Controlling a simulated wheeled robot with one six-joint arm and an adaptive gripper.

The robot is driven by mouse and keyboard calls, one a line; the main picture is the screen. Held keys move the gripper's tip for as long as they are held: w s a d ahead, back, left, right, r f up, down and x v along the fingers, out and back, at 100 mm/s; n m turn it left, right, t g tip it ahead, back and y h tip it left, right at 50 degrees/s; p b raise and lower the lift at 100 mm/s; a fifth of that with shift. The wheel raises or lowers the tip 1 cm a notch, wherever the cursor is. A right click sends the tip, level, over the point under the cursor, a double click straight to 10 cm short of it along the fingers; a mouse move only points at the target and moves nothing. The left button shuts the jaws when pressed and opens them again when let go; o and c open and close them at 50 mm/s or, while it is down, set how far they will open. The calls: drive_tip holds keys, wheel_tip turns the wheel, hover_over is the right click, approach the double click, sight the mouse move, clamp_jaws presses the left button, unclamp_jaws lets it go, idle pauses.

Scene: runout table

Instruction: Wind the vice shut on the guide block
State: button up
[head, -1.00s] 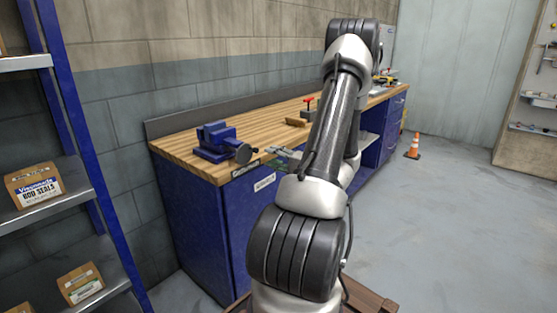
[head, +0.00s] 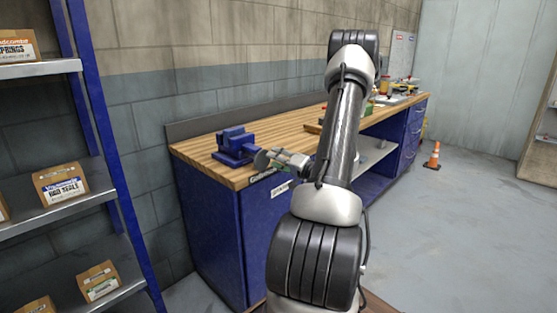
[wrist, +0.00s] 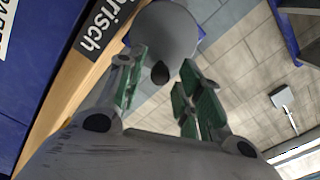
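The blue vice (head: 235,143) stands on the near left end of the wooden bench top. Its round grey wheel (head: 262,159) faces the front edge; in the wrist view the wheel (wrist: 168,32) shows with a dark knob (wrist: 160,73) sticking out of it. My gripper (head: 274,157) is level with the wheel, just to its right. In the wrist view my gripper (wrist: 160,62) is open, its green-padded fingers apart with the knob between them in the picture. I cannot tell whether either finger touches the knob. I cannot make out the guide block in the vice jaws.
The bench top (head: 200,152) runs back to the right along the wall. A wooden piece (head: 313,128) lies on it, partly behind my arm. A blue-framed shelf with boxes (head: 60,184) stands at the left. An orange cone (head: 432,157) stands on the open floor at right.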

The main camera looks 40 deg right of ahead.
drive_tip(key=n, duration=0.7)
clamp_jaws()
drive_tip(key=m, duration=0.3)
drive_tip(key=shift+d+f, duration=0.2)
drive_tip(key=shift+f, duration=0.15)
drive_tip(key=m, duration=0.2)
drive_tip(key=f+m, duration=0.1)
drive_tip(key=shift+m, duration=0.4)
drive_tip(key=m, duration=0.3)
drive_tip(key=shift+f, duration=0.4)
